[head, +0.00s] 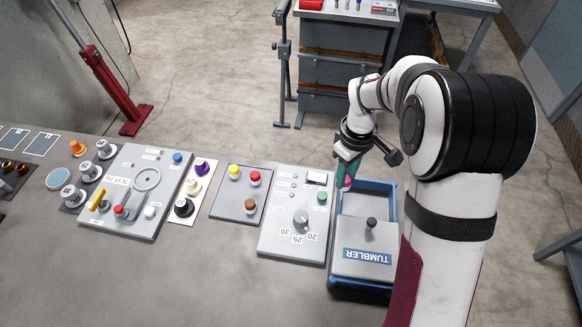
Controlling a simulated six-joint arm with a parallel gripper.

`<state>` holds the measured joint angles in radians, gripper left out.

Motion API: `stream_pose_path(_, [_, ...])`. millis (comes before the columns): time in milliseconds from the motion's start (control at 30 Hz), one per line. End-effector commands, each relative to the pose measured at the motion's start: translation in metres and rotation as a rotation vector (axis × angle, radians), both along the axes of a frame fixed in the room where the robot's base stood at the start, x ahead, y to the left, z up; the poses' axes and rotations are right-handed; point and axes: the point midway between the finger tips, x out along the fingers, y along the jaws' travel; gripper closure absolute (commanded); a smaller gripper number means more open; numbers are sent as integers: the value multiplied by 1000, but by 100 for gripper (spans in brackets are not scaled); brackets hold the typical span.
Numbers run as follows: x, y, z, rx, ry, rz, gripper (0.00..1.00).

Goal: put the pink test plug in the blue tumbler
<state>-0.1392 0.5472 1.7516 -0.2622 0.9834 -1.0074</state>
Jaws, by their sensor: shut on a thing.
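The blue tumbler (393,196) is a blue box on the bench, right of the dial panel. A grey lid (350,240) with a dark knob and a "TUMBLER" label covers its near part, and its far part is uncovered. My gripper (348,169) is at the tumbler's far left corner in the picture, pointing down. It is shut on the pink test plug (347,183), of which only a small pink piece shows between the teal fingers. I cannot tell how high the plug is above the tumbler.
A grey panel (275,240) with a dial, a green button and a small display lies just left of the tumbler. Further left are a panel with yellow, red and brown plugs (224,205) and a panel with a ring handle (120,225). The bench front is clear.

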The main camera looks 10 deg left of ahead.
Motion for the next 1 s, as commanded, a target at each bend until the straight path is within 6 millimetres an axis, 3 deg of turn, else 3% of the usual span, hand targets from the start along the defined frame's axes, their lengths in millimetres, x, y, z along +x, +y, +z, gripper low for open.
stream_pose_path(33, [-1, -21, -2, 0, 0, -8, 100])
stream_pose_path(100, [-4, -44, -6, 0, 1, -6, 100])
stream_pose_path(233, [-7, -65, -9, 1, 1, -1, 100])
stream_pose_path(700, [-7, -67, -59, 0, 1, 1, 100])
stream_pose_path(1000, [-7, -67, -70, 0, 0, 1, 100])
